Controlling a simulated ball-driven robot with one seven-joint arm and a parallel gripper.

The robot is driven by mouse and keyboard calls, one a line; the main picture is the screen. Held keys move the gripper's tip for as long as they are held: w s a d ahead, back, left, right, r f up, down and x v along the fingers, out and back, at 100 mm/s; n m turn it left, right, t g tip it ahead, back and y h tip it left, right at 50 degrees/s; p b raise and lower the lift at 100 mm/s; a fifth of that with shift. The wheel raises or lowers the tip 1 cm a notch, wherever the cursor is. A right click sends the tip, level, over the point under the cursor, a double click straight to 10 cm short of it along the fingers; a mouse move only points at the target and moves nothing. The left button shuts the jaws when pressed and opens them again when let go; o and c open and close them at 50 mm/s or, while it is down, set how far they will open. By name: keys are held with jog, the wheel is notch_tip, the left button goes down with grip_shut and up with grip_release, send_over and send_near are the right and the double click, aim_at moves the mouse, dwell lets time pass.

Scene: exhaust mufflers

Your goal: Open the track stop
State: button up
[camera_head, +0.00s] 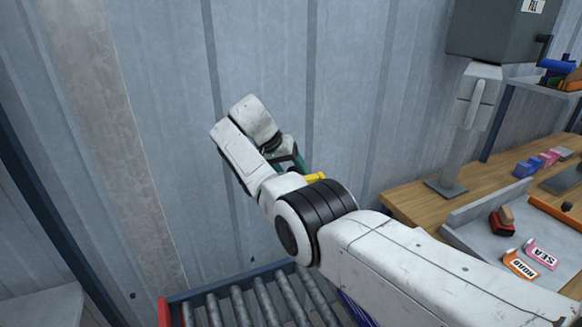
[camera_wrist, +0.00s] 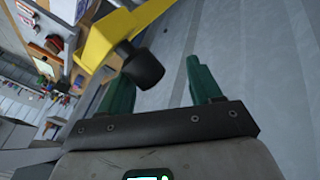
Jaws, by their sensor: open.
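A yellow arm (camera_wrist: 105,40) with a black cylindrical knob (camera_wrist: 143,70) shows in the wrist view; it looks like the track stop's handle. A small yellow part (camera_head: 316,177) shows in the head view beside my wrist, mostly hidden behind my arm. My gripper (camera_wrist: 157,72) has two green fingers, spread apart. In the wrist view the knob appears between the fingers, nearer the left one, with clear space to the right finger. Whether it is truly between them in depth, or touching, I cannot tell. In the head view my gripper (camera_head: 289,161) is partly hidden by my wrist.
A roller track (camera_head: 240,305) with a red end corner (camera_head: 164,312) lies below my arm. A grey corrugated wall (camera_head: 340,90) stands close behind. A wooden bench (camera_head: 420,205) at right holds a grey tray (camera_head: 480,232) with labelled tags and a grey post (camera_head: 470,120).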

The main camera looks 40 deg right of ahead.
jog(key=shift+o, duration=0.3)
jog(key=shift+f, duration=0.3)
jog(key=shift+a+r, duration=0.1)
jog(key=shift+r, duration=0.15)
jog(key=b+v, duration=0.2)
jog(key=v, duration=0.8)
jog(key=shift+r, duration=0.3)
